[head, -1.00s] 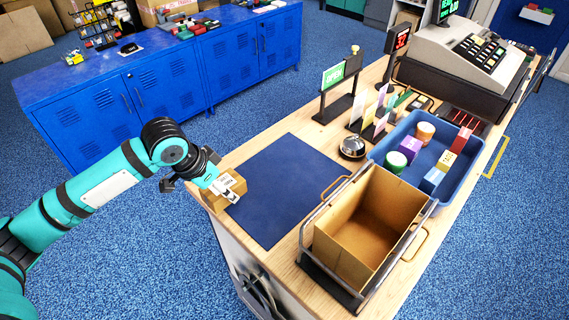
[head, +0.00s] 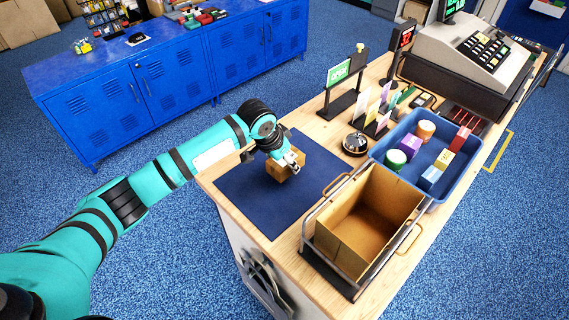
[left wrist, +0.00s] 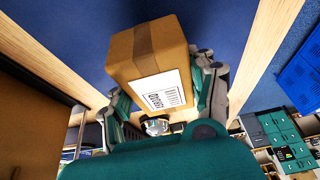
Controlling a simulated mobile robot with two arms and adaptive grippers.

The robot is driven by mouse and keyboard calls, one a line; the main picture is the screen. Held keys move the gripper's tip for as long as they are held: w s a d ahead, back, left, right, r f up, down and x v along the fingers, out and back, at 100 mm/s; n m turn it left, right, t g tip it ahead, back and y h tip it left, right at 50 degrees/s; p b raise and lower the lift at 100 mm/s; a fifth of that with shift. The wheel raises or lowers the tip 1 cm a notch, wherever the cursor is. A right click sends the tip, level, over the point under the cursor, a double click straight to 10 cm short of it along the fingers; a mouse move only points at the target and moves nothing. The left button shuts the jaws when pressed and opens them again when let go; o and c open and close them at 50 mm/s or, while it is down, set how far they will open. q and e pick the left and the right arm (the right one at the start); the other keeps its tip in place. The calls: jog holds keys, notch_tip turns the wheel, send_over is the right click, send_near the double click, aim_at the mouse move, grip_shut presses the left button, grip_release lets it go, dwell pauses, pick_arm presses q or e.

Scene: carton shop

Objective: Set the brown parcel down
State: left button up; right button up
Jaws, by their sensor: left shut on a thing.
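The brown parcel (head: 281,172) is a small taped carton. It also shows in the left wrist view (left wrist: 148,48), with a white printed label facing the camera. My left gripper (head: 290,160) is shut on the parcel, one finger on each side of it. In the head view the parcel is over the middle of the dark blue mat (head: 246,199) on the wooden counter. I cannot tell whether its underside touches the mat. My right gripper is not in view.
Right of the mat stands an open carton (head: 352,248) in a metal frame. Behind it is a blue tray (head: 473,152) with several small items. A bell (head: 355,143) and a green sign (head: 338,73) stand beyond the mat. The mat's near part is clear.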

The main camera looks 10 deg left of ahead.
pick_arm(q)
notch_tip(320, 180, down, 2)
jog(key=shift+f+p, duration=0.1)
jog(key=shift+p, duration=0.25)
jog(key=shift+f, duration=0.2)
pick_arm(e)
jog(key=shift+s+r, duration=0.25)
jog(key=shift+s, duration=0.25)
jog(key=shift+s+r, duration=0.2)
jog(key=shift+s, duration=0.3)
pick_arm(q)
jog(key=o, duration=1)
jog(key=shift+f, duration=0.1)
jog(key=o, duration=0.5)
jog(key=shift+c, duration=0.2)
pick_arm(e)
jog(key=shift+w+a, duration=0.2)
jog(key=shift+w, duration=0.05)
pick_arm(q)
jog(key=shift+r, duration=0.25)
jog(key=b+v, duration=0.2)
jog(key=v, duration=0.9)
jog(key=shift+r, duration=0.1)
jog(key=shift+s+a+r, duration=0.15)
jog(key=shift+r, duration=0.15)
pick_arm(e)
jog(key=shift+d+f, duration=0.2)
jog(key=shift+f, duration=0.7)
